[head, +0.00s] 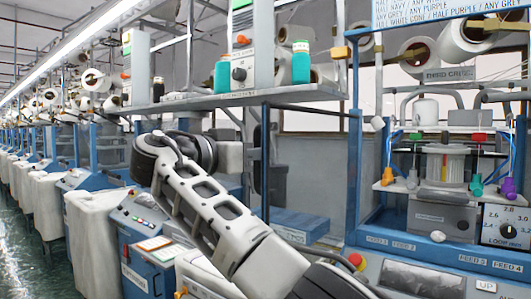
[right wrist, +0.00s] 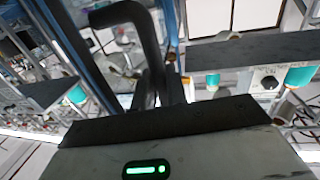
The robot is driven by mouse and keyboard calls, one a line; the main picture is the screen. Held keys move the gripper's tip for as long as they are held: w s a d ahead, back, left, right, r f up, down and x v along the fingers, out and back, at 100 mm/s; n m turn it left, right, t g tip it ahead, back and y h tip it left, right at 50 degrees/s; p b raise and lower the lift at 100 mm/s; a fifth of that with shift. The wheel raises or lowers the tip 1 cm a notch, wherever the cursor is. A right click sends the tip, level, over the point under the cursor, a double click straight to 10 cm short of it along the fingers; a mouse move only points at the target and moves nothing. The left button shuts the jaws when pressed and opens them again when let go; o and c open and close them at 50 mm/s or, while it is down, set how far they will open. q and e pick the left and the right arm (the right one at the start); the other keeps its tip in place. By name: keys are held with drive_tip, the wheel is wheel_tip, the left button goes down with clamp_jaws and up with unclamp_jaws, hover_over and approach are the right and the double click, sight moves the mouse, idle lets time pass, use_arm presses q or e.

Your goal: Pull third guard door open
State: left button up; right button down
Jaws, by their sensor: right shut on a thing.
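In the right wrist view my right gripper (right wrist: 163,92) is shut on a dark bent bar handle (right wrist: 128,10), which rises from between the fingers and bends left at the top. A blue frame edge (right wrist: 66,38) runs diagonally beside the handle; I cannot tell whether it belongs to the third guard door. In the head view a pale jointed arm of mine crosses the middle, and its gripper is hidden. The door itself cannot be made out clearly there. My left gripper is in neither view.
A knitting machine with a blue frame (head: 354,130) and a control panel (head: 410,278) stands at the right. A grey shelf (head: 290,96) with teal cones (head: 301,62) hangs above my arm. White bins (head: 50,205) line the row at left, beside a green floor aisle (head: 35,262).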

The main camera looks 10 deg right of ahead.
drive_tip(key=shift+w+r+m, duration=0.15)
drive_tip(key=shift+w+m, duration=0.1)
drive_tip(key=shift+m, duration=0.05)
drive_tip(key=c, duration=1.8)
unclamp_jaws()
drive_tip(key=shift+d, duration=0.1)
